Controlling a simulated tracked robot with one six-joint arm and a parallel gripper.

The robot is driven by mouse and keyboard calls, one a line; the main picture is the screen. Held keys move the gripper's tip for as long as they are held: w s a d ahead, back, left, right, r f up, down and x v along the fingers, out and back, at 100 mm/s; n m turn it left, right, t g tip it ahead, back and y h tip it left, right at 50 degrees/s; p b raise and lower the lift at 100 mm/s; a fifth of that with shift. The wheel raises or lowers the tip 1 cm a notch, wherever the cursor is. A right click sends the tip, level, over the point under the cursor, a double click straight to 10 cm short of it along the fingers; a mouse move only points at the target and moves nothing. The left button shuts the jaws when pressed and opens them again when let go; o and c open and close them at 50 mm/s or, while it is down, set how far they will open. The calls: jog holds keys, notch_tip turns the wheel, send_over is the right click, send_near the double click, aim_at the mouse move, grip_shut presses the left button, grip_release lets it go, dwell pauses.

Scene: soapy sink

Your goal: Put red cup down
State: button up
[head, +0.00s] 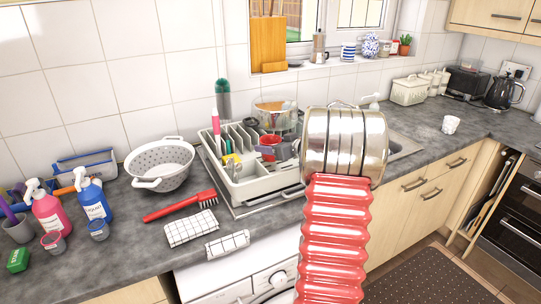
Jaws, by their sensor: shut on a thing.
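The red cup (268,150) shows small at the right part of the white dish rack, just left of the metal end of my arm. My gripper (281,151) reaches left from that metal end and is shut on the cup. The jaws are small and partly hidden in the clutter. I cannot tell whether the cup touches the rack or hangs just above it.
The dish rack (254,191) holds dishes and a clear bowl (275,112). A white colander (160,163), a red brush (180,205) and a checked cloth (190,229) lie to its left. Soap bottles (92,201) stand farther left. Right counter (428,142) has free room around a white cup (451,125).

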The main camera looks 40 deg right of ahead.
jog(key=shift+f, duration=1.8)
jog(key=shift+f, duration=0.1)
jog(key=o, duration=1)
jog(key=shift+f, duration=0.1)
jog(key=shift+s+r, duration=0.15)
jog(key=shift+r, duration=0.1)
jog(key=v, duration=1.1)
jog(key=shift+s+a+r, duration=0.1)
jog(key=shift+s, duration=0.2)
